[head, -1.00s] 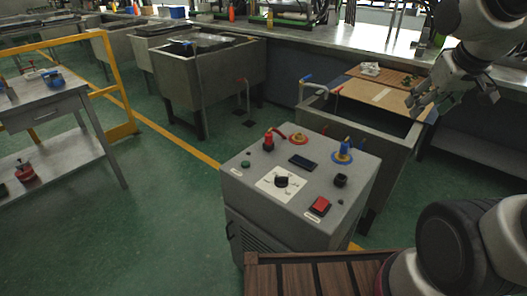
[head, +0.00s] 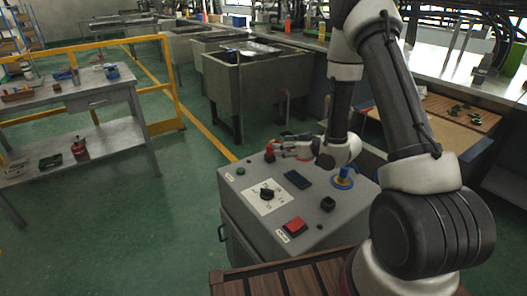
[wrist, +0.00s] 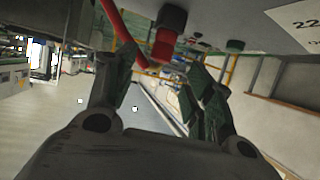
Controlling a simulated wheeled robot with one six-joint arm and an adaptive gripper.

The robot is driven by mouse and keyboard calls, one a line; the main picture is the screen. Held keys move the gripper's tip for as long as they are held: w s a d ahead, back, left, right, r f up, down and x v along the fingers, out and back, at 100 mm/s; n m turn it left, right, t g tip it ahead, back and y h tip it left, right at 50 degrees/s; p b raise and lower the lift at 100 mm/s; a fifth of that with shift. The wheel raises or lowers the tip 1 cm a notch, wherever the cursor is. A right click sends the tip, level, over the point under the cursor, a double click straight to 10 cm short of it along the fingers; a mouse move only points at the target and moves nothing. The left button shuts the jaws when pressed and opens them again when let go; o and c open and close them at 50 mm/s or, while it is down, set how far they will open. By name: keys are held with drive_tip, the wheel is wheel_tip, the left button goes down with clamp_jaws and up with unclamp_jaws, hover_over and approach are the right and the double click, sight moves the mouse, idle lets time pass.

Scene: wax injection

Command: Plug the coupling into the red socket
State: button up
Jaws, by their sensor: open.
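A coupling with a red body on a black base (head: 270,153) stands upright on top of the grey machine (head: 240,205), near its back left. My gripper (head: 292,147) is low over the back of that top, fingers pointing left, just right of the coupling. It is open and empty. In the wrist view, my two fingers (wrist: 162,82) are spread. The red and black coupling (wrist: 164,42) shows upside down beyond them, apart from both. A red curved tube (wrist: 122,28) runs near the left finger.
A blue-ringed socket with a yellow part (head: 343,177) stands right of my gripper. A dial (head: 267,191), a dark screen (head: 298,179), a black knob (head: 328,204) and a red button (head: 294,226) share the top. Grey tanks (head: 245,75) stand behind. A workbench (head: 110,92) is at left.

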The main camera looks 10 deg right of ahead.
sight(270, 144)
drive_tip(key=x, duration=0.7)
drive_tip(key=shift+w+a, duration=0.25)
drive_tip(key=shift+c, duration=0.4)
drive_tip(key=c, duration=1)
